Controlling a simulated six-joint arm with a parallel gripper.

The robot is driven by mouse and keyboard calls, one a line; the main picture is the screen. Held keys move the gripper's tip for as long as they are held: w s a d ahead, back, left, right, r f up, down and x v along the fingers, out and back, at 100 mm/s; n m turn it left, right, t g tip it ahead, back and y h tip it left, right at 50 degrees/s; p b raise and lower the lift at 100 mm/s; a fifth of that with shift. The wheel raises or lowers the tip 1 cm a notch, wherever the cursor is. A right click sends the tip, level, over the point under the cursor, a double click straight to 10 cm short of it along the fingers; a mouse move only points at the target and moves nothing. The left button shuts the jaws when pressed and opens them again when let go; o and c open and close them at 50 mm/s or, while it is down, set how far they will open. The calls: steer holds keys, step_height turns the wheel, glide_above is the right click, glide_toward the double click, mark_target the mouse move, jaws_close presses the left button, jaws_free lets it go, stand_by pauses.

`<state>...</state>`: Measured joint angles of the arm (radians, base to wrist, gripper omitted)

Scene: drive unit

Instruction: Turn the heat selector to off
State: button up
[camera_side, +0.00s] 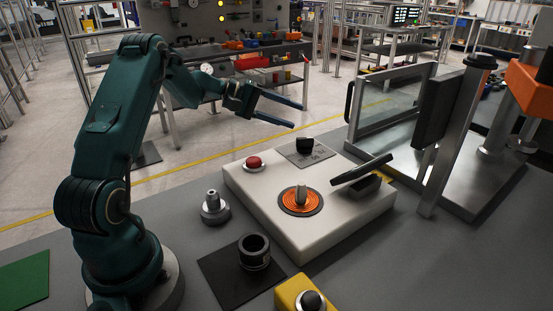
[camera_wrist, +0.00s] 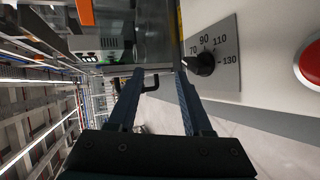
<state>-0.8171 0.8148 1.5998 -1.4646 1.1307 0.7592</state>
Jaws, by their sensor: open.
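The heat selector is a black knob (camera_side: 304,144) on a grey plate at the far end of the white drive unit (camera_side: 240,185). In the wrist view the knob (camera_wrist: 203,64) shows at the upper right, with 70, 90, 110 and 130 printed around it. An off mark is not readable, and I cannot tell which mark it points at. My gripper (camera_side: 298,115) is open and empty, held in the air above and beyond the knob, apart from it. Its two fingers (camera_wrist: 151,74) point away from the camera in the wrist view, with the knob to their right.
A red button (camera_side: 254,161) sits left of the selector. An orange dial with a metal knob (camera_side: 300,199) and a tilted black lever (camera_side: 362,170) are on the same unit. A metal frame with a clear door (camera_side: 390,100) stands to the right. The air around my gripper is clear.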

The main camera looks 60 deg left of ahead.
mark_target(304, 138)
step_height(304, 138, down, 5)
steer(key=n, duration=1.7)
steer(key=shift+n, duration=0.4)
steer(key=shift+x, duration=2.6)
steer(key=shift+f, duration=0.1)
